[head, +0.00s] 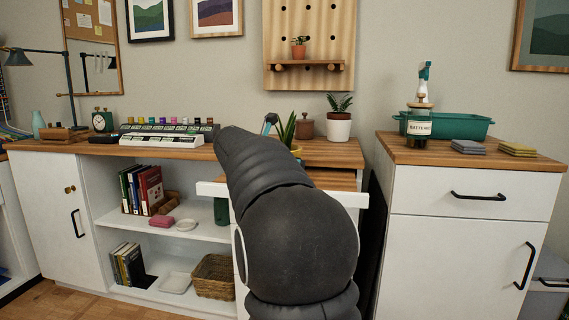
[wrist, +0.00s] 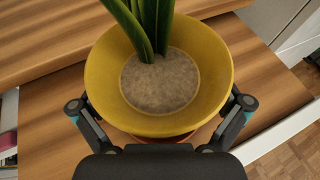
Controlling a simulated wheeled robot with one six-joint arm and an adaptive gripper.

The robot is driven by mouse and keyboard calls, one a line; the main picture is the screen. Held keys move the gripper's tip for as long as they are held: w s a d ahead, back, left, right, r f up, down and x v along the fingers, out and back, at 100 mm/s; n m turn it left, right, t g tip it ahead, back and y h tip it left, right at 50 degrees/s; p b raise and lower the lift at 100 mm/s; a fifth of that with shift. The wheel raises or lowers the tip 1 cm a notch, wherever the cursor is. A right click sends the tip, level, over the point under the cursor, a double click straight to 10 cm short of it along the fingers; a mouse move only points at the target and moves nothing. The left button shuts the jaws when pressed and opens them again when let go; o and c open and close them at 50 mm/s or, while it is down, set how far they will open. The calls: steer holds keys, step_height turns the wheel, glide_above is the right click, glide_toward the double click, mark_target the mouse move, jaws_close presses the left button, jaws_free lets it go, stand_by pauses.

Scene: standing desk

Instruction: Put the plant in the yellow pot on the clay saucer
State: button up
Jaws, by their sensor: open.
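The plant in the yellow pot (wrist: 215,85) fills the middle of the wrist view, upright, with long green leaves and grey-brown soil. In the head view its leaves (head: 287,129) and a bit of the pot show behind my arm. A reddish clay rim, seemingly the clay saucer (wrist: 178,138), shows under the pot's near side. I cannot tell whether the pot rests on it. My gripper (wrist: 161,106) is open, with one finger on each side of the pot. Whether the fingers touch the pot is not clear.
A small plant in a white pot (head: 338,127) and a brown lidded jar (head: 306,126) stand on the raised wooden top beside it. A stamp rack (head: 165,134) sits further left. A gap separates this desk from the right cabinet (head: 470,200).

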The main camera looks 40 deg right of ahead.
steer(key=p+v, duration=0.1)
steer(key=v, duration=1.1)
steer(key=shift+r, duration=0.2)
steer(key=s+a+f+m+t+y, duration=0.1)
steer(key=s+a+f+m+y, duration=1.2)
steer(key=s+a+f+m, duration=0.8)
steer(key=s+a+f, duration=0.4)
steer(key=s+a, duration=0.1)
steer(key=s, duration=0.1)
steer(key=shift+a+f+m, duration=0.15)
steer(key=shift+a+m, duration=0.05)
steer(key=shift+m, duration=0.1)
